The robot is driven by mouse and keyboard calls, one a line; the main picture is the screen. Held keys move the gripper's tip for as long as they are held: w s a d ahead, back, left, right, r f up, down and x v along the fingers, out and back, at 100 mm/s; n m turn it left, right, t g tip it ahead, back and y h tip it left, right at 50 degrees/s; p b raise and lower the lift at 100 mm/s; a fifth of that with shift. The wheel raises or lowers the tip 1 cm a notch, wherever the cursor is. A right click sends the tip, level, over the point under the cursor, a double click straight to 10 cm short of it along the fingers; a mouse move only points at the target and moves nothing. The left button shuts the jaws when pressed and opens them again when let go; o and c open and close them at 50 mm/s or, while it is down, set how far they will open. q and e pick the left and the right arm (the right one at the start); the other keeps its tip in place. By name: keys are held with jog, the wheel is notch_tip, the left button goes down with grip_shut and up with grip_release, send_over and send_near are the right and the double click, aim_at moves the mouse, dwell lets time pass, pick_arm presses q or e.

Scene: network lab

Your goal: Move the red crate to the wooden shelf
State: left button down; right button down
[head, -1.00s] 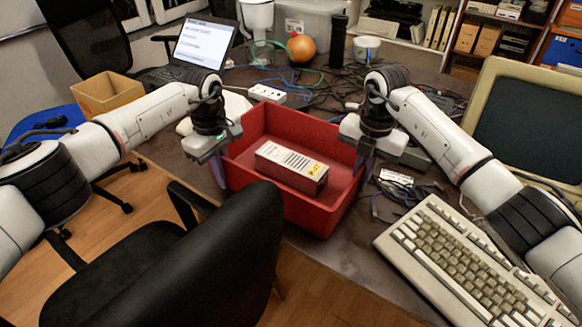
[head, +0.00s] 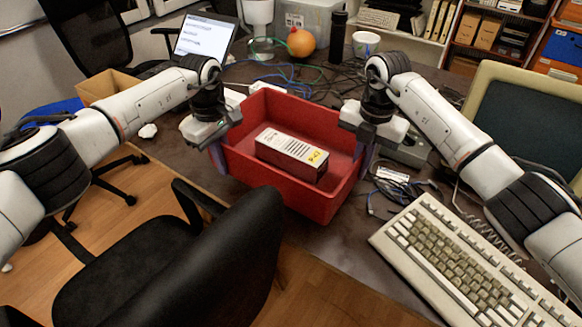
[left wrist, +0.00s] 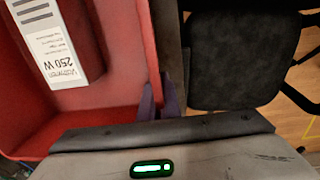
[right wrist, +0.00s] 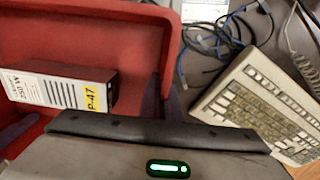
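The red crate (head: 322,205) is an open bin at the front of the dark desk, with a white-labelled power supply box (head: 291,153) lying inside. My left gripper (head: 217,160) is at its left wall; the left wrist view shows its fingers (left wrist: 159,100) on either side of the crate wall. My right gripper (head: 363,158) is at the right wall, its fingers (right wrist: 165,103) likewise straddling that wall. Both look shut on the crate. The crate seems slightly raised, but its underside is hidden. A wood-coloured shelf unit (head: 496,16) holding boxes stands at the back right.
A beige keyboard (head: 465,262) and cables (head: 385,200) lie right of the crate, with an old monitor (head: 530,120) behind. A black office chair (head: 200,265) stands close in front.

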pick_arm(q)
jog(key=shift+r, duration=0.2)
pick_arm(e)
jog(key=shift+r, duration=0.25)
